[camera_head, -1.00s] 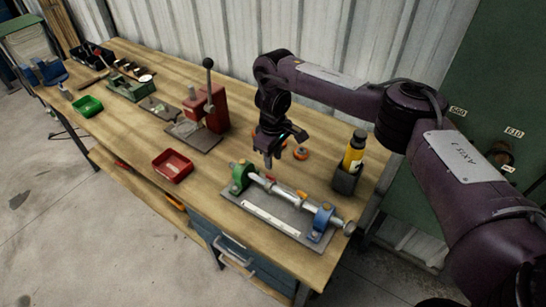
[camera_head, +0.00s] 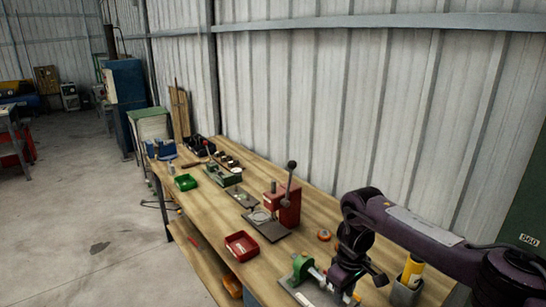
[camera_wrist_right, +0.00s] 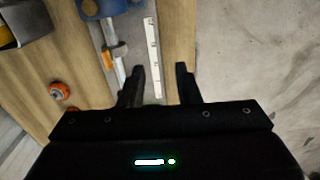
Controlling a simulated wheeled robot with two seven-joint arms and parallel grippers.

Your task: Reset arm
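My right gripper (camera_head: 345,288) is low over the bench at the lower right of the head view, beside the roller fixture. In the right wrist view its two fingers (camera_wrist_right: 160,82) stand apart with nothing between them, so it is open and empty. The fixture has a green clamp (camera_head: 302,268), a blue clamp (camera_wrist_right: 100,8), a metal shaft and a white scale strip (camera_wrist_right: 152,55). The fixture's near right part is cut off or hidden by the arm in the head view. My left gripper is not in view.
On the wooden bench (camera_head: 258,262) are a red tray (camera_head: 241,246), a red press (camera_head: 289,208), an orange ring (camera_head: 324,235), a green tray (camera_head: 185,182) and a yellow bottle (camera_head: 412,270) in a grey holder. A corrugated wall (camera_head: 300,90) stands behind. Open floor lies left.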

